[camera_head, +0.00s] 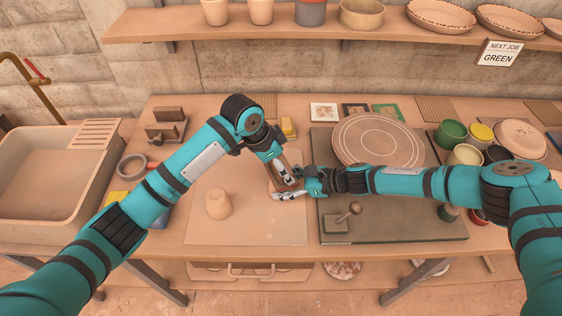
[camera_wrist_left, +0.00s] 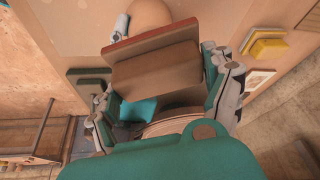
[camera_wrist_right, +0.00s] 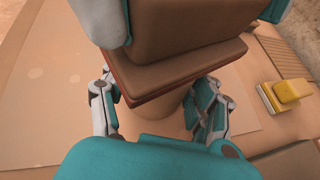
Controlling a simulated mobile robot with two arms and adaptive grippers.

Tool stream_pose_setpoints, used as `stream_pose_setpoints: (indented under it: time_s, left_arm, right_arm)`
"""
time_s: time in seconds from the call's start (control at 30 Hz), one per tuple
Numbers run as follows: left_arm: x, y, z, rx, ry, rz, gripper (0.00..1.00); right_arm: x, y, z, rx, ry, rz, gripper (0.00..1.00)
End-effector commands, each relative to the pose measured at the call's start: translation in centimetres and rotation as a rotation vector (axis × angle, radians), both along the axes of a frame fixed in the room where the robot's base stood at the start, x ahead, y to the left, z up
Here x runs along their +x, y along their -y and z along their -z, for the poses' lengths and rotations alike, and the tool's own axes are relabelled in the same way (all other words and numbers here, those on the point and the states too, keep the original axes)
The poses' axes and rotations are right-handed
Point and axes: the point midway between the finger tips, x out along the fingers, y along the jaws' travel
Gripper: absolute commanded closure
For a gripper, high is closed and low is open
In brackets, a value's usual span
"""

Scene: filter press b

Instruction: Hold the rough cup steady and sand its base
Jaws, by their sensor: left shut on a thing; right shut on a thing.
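My left gripper (camera_head: 284,172) is shut on a brown sanding block (camera_wrist_left: 155,75) with a reddish layer on one face. My right gripper (camera_wrist_right: 160,108) is shut on the tan rough cup (camera_wrist_right: 160,125), with a finger on each side. In the right wrist view the block (camera_wrist_right: 180,40) lies across the end of the cup, its reddish side towards it. The cup's round body also shows past the block in the left wrist view (camera_wrist_left: 150,14). Whether block and cup touch I cannot tell. In the head view the grippers mostly hide the cup.
Another tan cup (camera_head: 218,204) stands on the pale board (camera_head: 270,232) left of my grippers. A dark board (camera_head: 400,228) with a small handled tool (camera_head: 342,218) and a round plate (camera_head: 378,141) lie to the right. A yellow block (camera_head: 288,128) lies behind; a sink (camera_head: 45,185) is at left.

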Motion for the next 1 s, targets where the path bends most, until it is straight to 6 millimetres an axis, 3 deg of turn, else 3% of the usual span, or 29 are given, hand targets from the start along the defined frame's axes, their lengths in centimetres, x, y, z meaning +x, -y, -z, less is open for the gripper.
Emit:
stream_pose_setpoints:
  time_s: [1.0]
  left_arm:
    - [0.11,-0.02,1.04,0.000,0.001,0.000,0.42]
  right_arm:
    - [-0.09,-0.02,0.07,0.000,-0.002,-0.001,0.56]
